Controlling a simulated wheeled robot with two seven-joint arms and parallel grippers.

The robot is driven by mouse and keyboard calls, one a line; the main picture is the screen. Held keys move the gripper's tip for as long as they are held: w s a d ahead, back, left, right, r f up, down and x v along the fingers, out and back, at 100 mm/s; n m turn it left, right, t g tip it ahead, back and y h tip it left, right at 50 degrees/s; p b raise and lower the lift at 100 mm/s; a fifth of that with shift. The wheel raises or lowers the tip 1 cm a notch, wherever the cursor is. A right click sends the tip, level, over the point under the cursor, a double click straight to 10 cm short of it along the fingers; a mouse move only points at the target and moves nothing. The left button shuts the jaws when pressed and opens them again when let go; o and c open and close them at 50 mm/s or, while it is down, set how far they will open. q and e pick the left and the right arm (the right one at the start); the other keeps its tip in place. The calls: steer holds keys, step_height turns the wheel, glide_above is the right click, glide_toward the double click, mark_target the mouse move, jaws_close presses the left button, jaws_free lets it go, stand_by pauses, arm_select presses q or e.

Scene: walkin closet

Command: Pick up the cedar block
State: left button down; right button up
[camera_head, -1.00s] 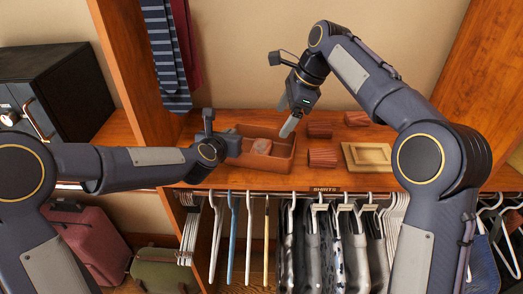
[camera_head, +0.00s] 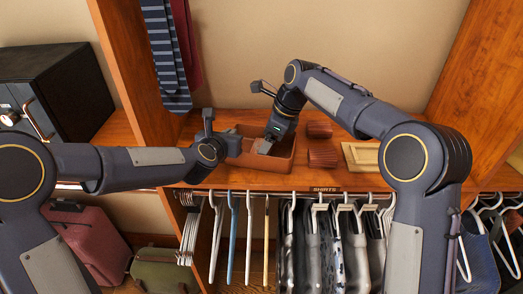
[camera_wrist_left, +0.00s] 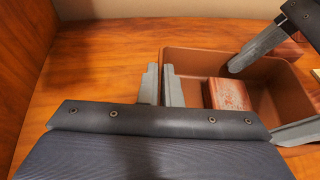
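The cedar block, a reddish-brown block with a pale worn top, lies in the brown tray (camera_head: 280,166); the left wrist view shows the block (camera_wrist_left: 228,95) against the tray's inner floor. My right gripper (camera_head: 264,149) reaches down into the tray and hides most of the block in the head view. In the left wrist view its fingers are apart, one beyond the block and one at the near right; contact is not clear. My left gripper (camera_wrist_left: 161,88) has one finger on each side of the tray's left wall and appears closed on it.
Two reddish ridged pieces (camera_head: 319,129) (camera_head: 322,156) stand right of the tray, near a pale wooden frame (camera_head: 362,157). Hangers and clothes (camera_head: 335,235) hang below the shelf (camera_head: 215,178). Ties (camera_head: 167,65) hang at the back left.

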steer(key=shift+x, duration=0.75)
arm_select(q)
steer(key=shift+s+d+r, duration=0.15)
steer(key=shift+s+d, duration=0.2)
steer(key=shift+d, duration=0.05)
arm_select(e)
steer(key=shift+s+a+f, duration=0.15)
steer(key=shift+f, duration=0.5)
arm_select(q)
steer(key=shift+s, duration=0.2)
arm_select(e)
steer(key=c, duration=0.7)
steer(key=shift+c, duration=0.2)
arm_select(q)
steer(key=shift+w+a+f, duration=0.3)
steer(key=shift+w+f, duration=0.05)
steer(key=shift+w, duration=0.05)
arm_select(e)
steer(key=r, duration=0.9)
steer(key=shift+w+a+r, duration=0.1)
steer(key=shift+w+r, duration=0.15)
steer(key=shift+r, duration=0.1)
steer(key=shift+s+r, duration=0.1)
steer(key=shift+r, duration=0.25)
arm_select(q)
steer(key=shift+a, duration=0.1)
